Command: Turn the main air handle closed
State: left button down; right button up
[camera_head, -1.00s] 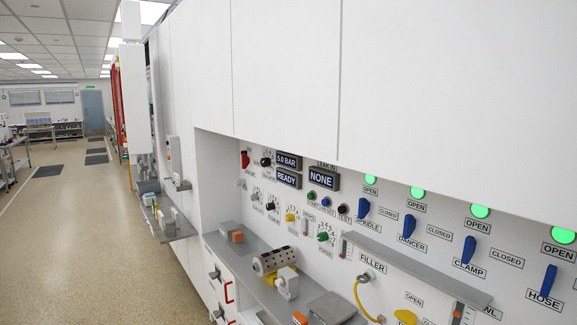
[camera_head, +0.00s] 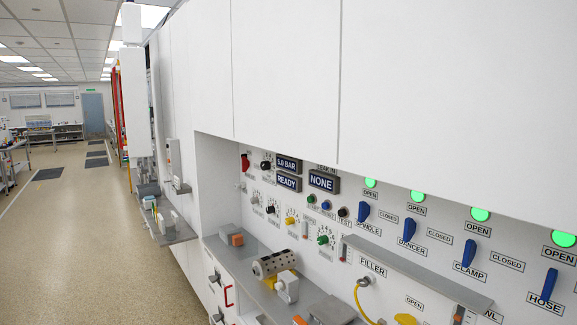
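No handle in view carries a readable main air label, so I cannot tell which one it is. A yellow handle (camera_head: 405,319) shows at the bottom edge, below an OPEN label and mostly cut off. A red knob (camera_head: 245,162) sits at the panel's upper left. Blue handles for spindle (camera_head: 363,211), dancer (camera_head: 409,228), clamp (camera_head: 469,253) and hose (camera_head: 549,284) stand roughly upright towards their OPEN labels, under lit green lamps. A pressure display (camera_head: 288,164) shows a BAR reading. Neither of my grippers is in view.
A grey ledge (camera_head: 415,272) juts from the panel below the blue handles. The lower shelf (camera_head: 262,293) holds a perforated cylinder (camera_head: 273,264), an orange-topped block (camera_head: 236,239) and other parts. A yellow hose (camera_head: 362,304) hangs at the filler. Open floor (camera_head: 75,240) lies left.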

aim_at(245, 162)
jog(key=i+j+u, duration=0.55)
jog(key=i, duration=0.2)
jog(key=i+j+u, duration=0.25)
jog(key=i, duration=0.15)
jog(key=i+u, duration=0.3)
jog(key=i, duration=1.75)
jog(key=j+u, duration=0.05)
jog(key=j, duration=0.1)
